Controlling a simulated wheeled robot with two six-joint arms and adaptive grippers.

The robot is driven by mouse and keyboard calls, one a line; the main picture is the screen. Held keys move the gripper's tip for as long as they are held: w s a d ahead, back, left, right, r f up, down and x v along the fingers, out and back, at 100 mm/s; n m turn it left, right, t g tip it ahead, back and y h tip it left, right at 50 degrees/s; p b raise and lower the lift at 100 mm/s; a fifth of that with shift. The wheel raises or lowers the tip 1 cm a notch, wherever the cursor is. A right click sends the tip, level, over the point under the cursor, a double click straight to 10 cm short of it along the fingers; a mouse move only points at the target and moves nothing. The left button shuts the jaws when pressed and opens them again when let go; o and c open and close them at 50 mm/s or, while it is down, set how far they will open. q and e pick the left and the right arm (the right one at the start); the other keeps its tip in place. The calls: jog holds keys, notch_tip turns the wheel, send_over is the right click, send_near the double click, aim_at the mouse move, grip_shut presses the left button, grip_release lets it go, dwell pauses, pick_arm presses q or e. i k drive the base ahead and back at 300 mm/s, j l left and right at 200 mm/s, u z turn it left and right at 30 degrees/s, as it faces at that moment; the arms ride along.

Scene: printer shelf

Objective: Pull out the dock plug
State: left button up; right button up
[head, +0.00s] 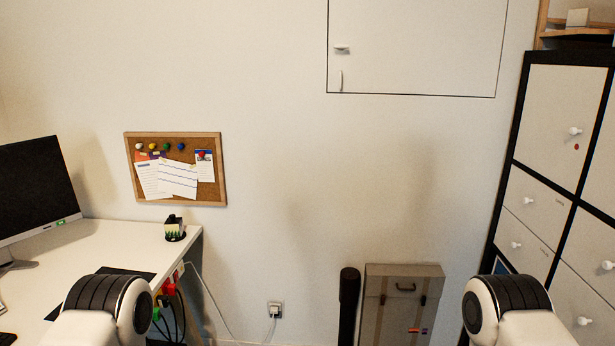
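A white plug sits in a wall socket (275,310) low on the wall, with a white cable (271,328) hanging from it. Whether this is the dock plug I cannot tell. Red plugs (169,289) and a green one (156,313) with dark cables show at the desk's right side, partly hidden by my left arm. My two arms show only as rounded white and black joints at the lower left and lower right. Neither gripper is in view.
A white desk (110,238) with a monitor (38,188) stands at the left. A suitcase (402,300) and a dark roll (348,305) stand against the wall right of the socket. A cabinet (515,185) fills the right side. A corkboard (210,194) hangs above the desk.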

aim_at(163, 301)
jog(key=j+u, duration=0.2)
jog(key=u, duration=0.65)
